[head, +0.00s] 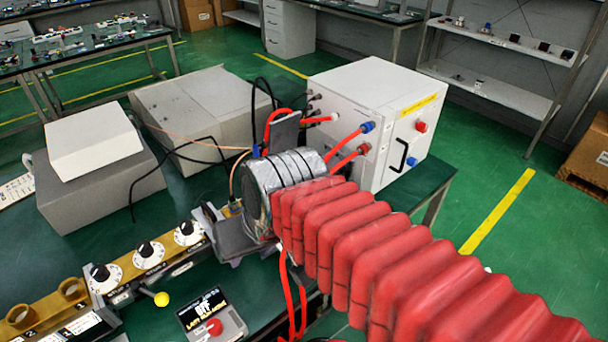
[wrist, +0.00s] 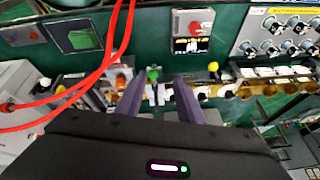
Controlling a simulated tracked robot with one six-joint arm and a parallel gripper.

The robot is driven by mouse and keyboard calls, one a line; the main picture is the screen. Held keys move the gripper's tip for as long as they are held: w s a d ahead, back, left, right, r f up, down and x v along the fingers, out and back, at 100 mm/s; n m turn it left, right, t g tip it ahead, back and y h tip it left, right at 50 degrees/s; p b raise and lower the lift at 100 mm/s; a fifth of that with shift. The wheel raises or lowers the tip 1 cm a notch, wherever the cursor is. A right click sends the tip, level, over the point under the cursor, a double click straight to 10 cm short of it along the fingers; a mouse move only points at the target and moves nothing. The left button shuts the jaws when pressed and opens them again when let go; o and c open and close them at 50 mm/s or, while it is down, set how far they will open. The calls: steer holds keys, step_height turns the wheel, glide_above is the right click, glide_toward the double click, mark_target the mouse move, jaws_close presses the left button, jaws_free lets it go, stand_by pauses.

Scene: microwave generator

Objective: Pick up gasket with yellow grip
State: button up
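The gasket's yellow grip (head: 161,299) shows in the head view as a small yellow ball on a thin stem, beside the brass assembly. In the wrist view the yellow grip (wrist: 213,67) is to the right of my right finger, outside the finger gap. The gasket plate below it cannot be made out. My gripper (wrist: 158,88) is open, its two purple-grey fingers apart. A green grip (wrist: 153,74) shows between the fingers, apparently not clamped. In the head view my gripper (head: 228,235) is right of the yellow grip, over the assembly's right end.
The brass assembly (head: 110,275) carries several black-and-white knobs and open rings. A small box with a screen and red button (head: 213,315) sits in front. A white power unit (head: 370,115) with red cables stands behind my arm; grey boxes (head: 100,185) stand at the back left.

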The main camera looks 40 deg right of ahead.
steer(key=w+d+f+m+t+y, duration=0.1)
steer(key=w+d+f+m+y, duration=0.15)
steer(key=d+m, duration=0.45)
steer(key=w+d+f+m+t+y, duration=0.1)
steer(key=w+d+f+m+y, duration=0.2)
steer(key=m, duration=0.8)
steer(key=s+d+f+m+t+h, duration=0.1)
steer(key=d+m+t+h, duration=0.5)
steer(key=d+m, duration=0.9)
steer(key=d, duration=0.7)
steer(key=shift+s+f+m+t, duration=0.3)
steer(key=shift+f+m, duration=0.1)
steer(key=shift+a, duration=0.1)
steer(key=x, duration=0.8)
steer(key=shift+w+f, duration=0.15)
steer(key=shift+w, duration=0.15)
steer(key=shift+w, duration=0.1)
